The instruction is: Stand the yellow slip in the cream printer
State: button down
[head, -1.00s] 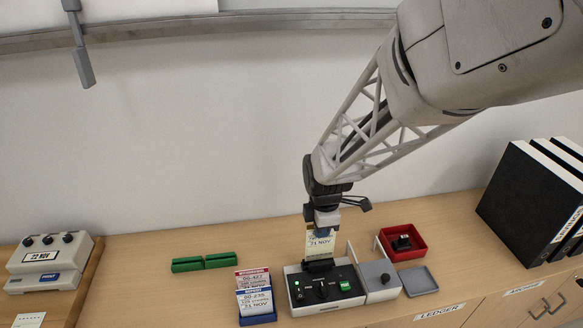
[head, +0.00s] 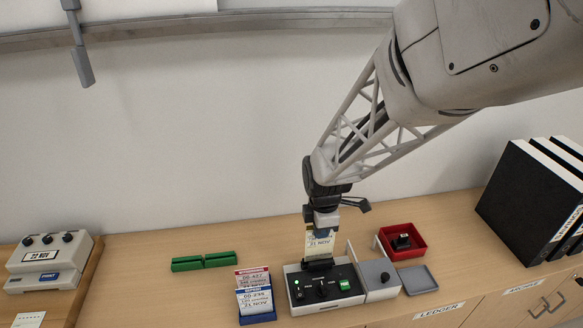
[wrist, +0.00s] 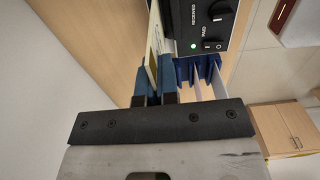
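The pale yellow slip (head: 319,241), with "21 NOV" on it, stands upright at the dark slot (head: 317,265) at the back of the cream-cased printer (head: 375,295) with the black panel. Its lower edge seems to meet the slot; how deep it sits is hidden. My gripper (head: 322,231) is above the printer's back, shut on the slip's upper part. In the wrist view the slip (wrist: 153,48) shows nearly edge-on between the blue fingertips (wrist: 154,88). The printer's panel (wrist: 208,25) has a lit green lamp, knobs and a green button.
A blue rack (head: 258,319) with red- and blue-headed slips stands just left of the printer. A cream device (head: 45,262) reading "22 NOV" is far left. A red tray (head: 418,248), grey tray (head: 418,280) and black binders (head: 528,205) are right.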

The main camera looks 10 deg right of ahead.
jog(key=shift+f, duration=1.6)
jog(key=c, duration=1.3)
grip_release()
jog(key=shift+r, duration=0.15)
jog(key=shift+r, duration=3.35)
